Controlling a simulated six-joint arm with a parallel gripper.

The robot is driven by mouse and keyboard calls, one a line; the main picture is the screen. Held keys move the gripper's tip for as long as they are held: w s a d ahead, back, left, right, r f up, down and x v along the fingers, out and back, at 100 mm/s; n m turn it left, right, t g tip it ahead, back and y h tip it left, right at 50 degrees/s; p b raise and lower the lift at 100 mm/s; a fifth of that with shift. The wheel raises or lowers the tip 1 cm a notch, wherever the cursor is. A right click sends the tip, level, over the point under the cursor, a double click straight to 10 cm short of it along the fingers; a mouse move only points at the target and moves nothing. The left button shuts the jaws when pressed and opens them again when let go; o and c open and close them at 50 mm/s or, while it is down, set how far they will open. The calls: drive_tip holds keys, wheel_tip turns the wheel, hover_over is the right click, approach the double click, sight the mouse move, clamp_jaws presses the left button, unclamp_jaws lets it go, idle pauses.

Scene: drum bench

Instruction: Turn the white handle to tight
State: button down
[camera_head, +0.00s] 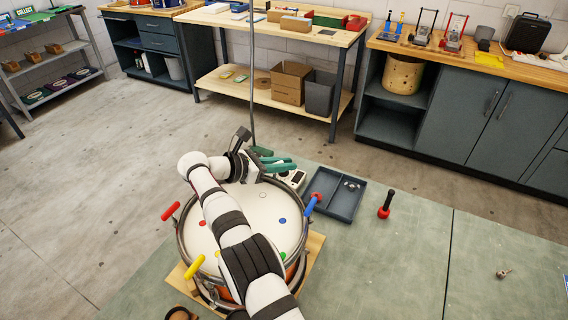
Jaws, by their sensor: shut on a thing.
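A drum (262,205) with a pale round head and a metal rim stands on a wooden board, seen from above. Coloured handles stick out around its rim: red (170,211) at the left, yellow (194,267) at the lower left, blue (312,204) at the right. Matching coloured dots lie on the head.
A small pale device (294,178) sits just right of my fingers. A dark tray (335,194) with small metal parts and a red-and-black tool (386,205) are further right. A thin upright pole (251,75) stands behind my gripper. The green mat (410,265) is mostly clear at right.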

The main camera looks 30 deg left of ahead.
drive_tip(key=c, duration=0.9)
unclamp_jaws()
drive_tip(key=v, duration=1.2)
drive_tip(key=shift+s, duration=0.1)
